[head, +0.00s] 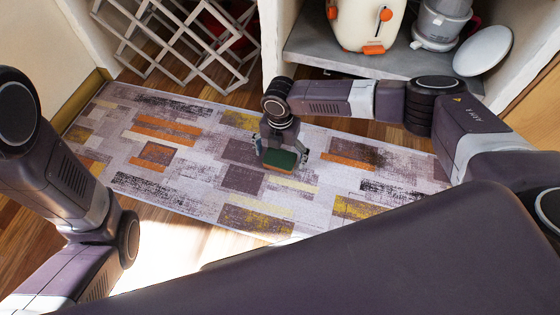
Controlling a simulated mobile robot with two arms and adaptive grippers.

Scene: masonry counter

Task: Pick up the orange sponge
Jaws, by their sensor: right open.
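The sponge (280,159) lies on the patterned rug near the middle of the head view, with a dark green top and an orange lower edge. My right gripper (280,152) reaches down over it from behind, with one finger at each side of the sponge. Its jaws are open. The gripper hides part of the sponge's far side, and I cannot tell whether the fingers touch it. My left arm comes in at the left edge, but its gripper is outside the view.
The patterned rug (190,190) covers much of the wooden floor. A white lattice rack (185,40) stands behind it at the left. A grey shelf (330,48) at the back holds a cream appliance (365,20), a grey appliance (440,25) and a white plate (485,50). The rug's left part is clear.

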